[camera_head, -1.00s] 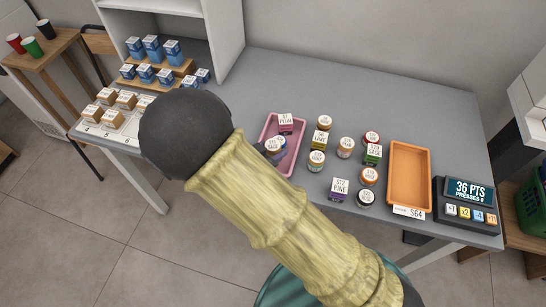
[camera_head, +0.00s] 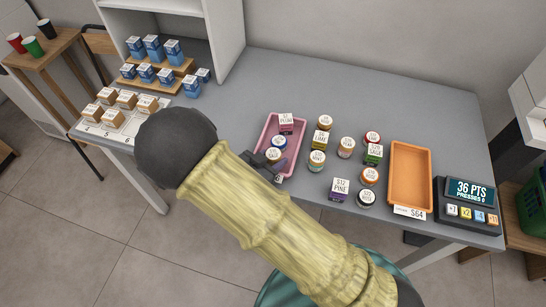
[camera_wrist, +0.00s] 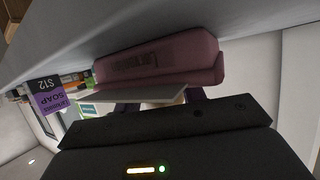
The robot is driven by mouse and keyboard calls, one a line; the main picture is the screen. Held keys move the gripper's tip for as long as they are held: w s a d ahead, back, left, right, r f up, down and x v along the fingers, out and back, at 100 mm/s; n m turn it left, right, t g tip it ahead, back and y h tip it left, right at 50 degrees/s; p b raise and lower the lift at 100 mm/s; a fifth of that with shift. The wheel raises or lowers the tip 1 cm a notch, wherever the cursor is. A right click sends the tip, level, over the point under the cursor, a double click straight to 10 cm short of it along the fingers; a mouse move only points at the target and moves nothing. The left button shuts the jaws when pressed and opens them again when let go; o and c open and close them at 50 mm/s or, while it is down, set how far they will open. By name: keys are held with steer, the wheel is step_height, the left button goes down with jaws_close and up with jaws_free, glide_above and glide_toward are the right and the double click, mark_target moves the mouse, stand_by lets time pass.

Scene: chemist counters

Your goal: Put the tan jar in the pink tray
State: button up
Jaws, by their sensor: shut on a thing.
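The pink tray (camera_head: 298,144) lies on the grey counter; its side also shows in the wrist view (camera_wrist: 160,58). My gripper (camera_head: 271,160) is low at the tray's near left side, shut on a small jar with a pale label (camera_head: 273,154), which I take as the tan jar; its body colour is mostly hidden. The jar is inside the tray's outline; whether it touches the tray floor I cannot tell. In the wrist view a pale card (camera_wrist: 140,96) hides the held thing.
Several jars and boxes stand close to the tray's right, including a yellow-green jar (camera_head: 317,160) and a purple box (camera_head: 339,188). An orange tray (camera_head: 410,202) and a register (camera_head: 468,204) are further right. The counter behind the pink tray is clear.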

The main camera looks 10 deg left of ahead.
steer(key=o, duration=1)
steer(key=shift+f, duration=0.1)
steer(key=shift+r, duration=0.2)
steer(key=v, duration=1.2)
steer(key=shift+w, duration=0.1)
